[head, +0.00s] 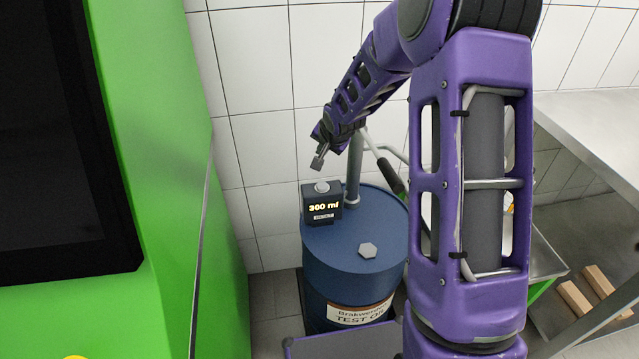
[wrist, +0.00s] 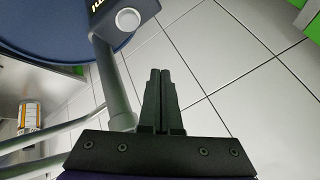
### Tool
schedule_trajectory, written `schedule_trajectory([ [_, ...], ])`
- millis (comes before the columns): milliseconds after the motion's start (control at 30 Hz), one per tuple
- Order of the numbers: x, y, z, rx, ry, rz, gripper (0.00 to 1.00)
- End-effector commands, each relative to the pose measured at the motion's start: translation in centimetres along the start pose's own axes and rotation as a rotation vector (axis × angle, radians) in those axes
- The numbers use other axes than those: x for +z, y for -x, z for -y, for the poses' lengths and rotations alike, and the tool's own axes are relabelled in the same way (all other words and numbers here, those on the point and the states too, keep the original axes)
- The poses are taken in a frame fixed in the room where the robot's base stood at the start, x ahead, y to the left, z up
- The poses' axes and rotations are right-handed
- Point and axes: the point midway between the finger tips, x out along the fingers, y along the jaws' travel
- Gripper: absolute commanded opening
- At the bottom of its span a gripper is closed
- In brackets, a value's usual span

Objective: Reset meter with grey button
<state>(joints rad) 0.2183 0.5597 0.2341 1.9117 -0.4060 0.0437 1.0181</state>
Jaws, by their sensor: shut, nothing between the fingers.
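The meter (head: 321,207) is a small dark box on top of the blue drum, and its display reads 300 ml. A round grey button (head: 321,187) sits on its top face. My gripper (head: 317,163) is shut and empty, a little above the button and apart from it.
The blue drum (head: 375,240) carries a grey pipe (head: 354,165) just behind the meter. A green cabinet (head: 180,150) stands at the left, a metal table (head: 600,125) at the right. White tiled wall lies behind.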

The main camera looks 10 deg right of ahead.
Motion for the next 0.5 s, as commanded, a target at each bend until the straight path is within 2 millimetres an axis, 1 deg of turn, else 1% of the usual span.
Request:
schedule_trajectory([
  [267, 0.0, -0.1, 0.0, 0.001, 0.005, -0.001, 0.0],
  [367, 0.2, -0.5, -0.2, 0.001, 0.006, -0.001, 0.0],
  [500, 0.8, -1.5, -0.8, 0.001, 0.006, -0.001, 0.0],
])
